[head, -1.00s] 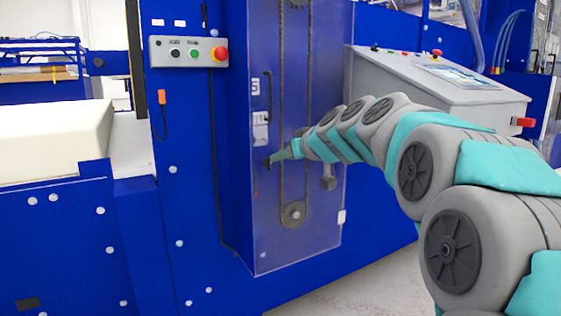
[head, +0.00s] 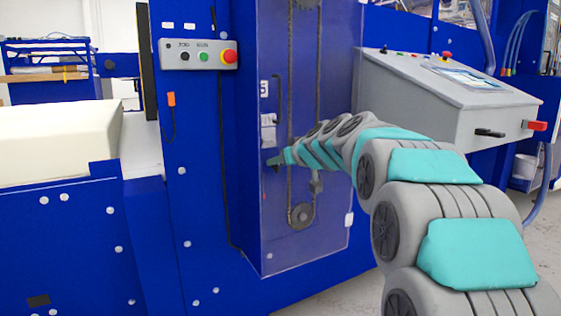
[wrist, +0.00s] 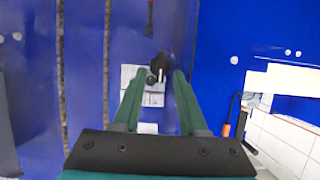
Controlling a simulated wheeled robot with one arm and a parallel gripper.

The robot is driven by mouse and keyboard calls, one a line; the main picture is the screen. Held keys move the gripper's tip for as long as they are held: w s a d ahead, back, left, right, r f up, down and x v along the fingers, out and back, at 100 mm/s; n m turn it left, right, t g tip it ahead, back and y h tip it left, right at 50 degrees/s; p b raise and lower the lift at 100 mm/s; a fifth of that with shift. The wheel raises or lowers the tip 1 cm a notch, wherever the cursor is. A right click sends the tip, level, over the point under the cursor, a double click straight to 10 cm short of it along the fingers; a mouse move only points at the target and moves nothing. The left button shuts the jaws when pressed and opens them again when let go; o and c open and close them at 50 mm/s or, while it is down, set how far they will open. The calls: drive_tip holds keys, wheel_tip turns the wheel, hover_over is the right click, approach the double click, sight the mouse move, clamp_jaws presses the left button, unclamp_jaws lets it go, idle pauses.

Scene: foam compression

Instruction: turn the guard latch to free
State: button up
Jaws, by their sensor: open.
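The guard latch (wrist: 158,60) is a small dark piece on the blue guard panel, beside white labels, in the wrist view. A pale strip shows at its lower edge. My gripper (wrist: 158,76) has two green fingers spread apart, one on each side of the latch. I cannot tell whether either finger touches it. In the head view my gripper (head: 272,161) is at the left part of the see-through guard door (head: 335,130), below the white labels. The latch is mostly hidden there, so its angle is unclear.
A dark handle (head: 278,100) is on the guard above my gripper. A chain and sprocket (head: 300,215) show behind the panel. A button box (head: 199,55) with a red stop button is upper left. A grey control console (head: 450,100) stands right, behind my arm.

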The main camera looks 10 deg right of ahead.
sight(287, 167)
clamp_jaws()
idle(0.5)
drive_tip(key=shift+w+d+f+m+t+y+b, duration=0.1)
drive_tip(key=shift+d+f+m+t+y+b, duration=0.2)
drive_tip(key=shift+m+y, duration=1.45)
drive_tip(key=shift+w+d+f+m+t+y+b, duration=0.15)
drive_tip(key=shift+d+f+m+y, duration=0.4)
drive_tip(key=shift+m, duration=2.15)
drive_tip(key=shift+w+d+f+m+t+y+b, duration=0.1)
drive_tip(key=shift+d+f+m+y+b, duration=0.1)
drive_tip(key=shift+m+y, duration=1.65)
drive_tip(key=shift+m+h, duration=0.45)
drive_tip(key=shift+m, duration=0.05)
unclamp_jaws()
